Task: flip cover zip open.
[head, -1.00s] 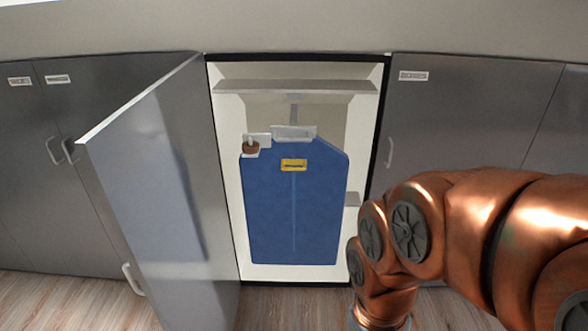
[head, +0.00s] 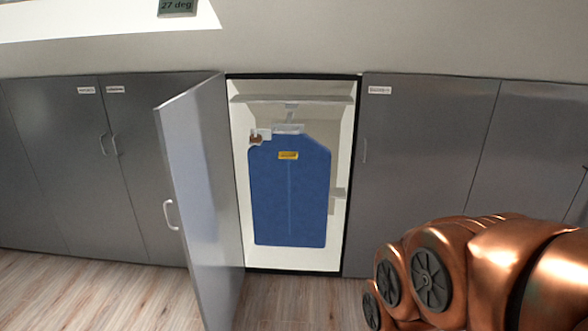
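A blue garment cover (head: 265,205) hangs inside an open cabinet, below a hook under the upper shelf. A thin lighter line, which looks like the zip (head: 290,205), runs down its middle. A yellow tag (head: 288,155) sits near the top of that line. A small brown thing (head: 256,139) and a white tag are at the cover's upper left corner. My copper arm shows at the lower right, apart from the cabinet. My gripper is not in view.
The cabinet door (head: 195,180) stands open to the left, jutting toward me. Closed grey cabinets line both sides, including the right one (head: 425,160). Wooden floor (head: 85,295) lies clear in front. A sign reading "27 deg" (head: 177,6) is above.

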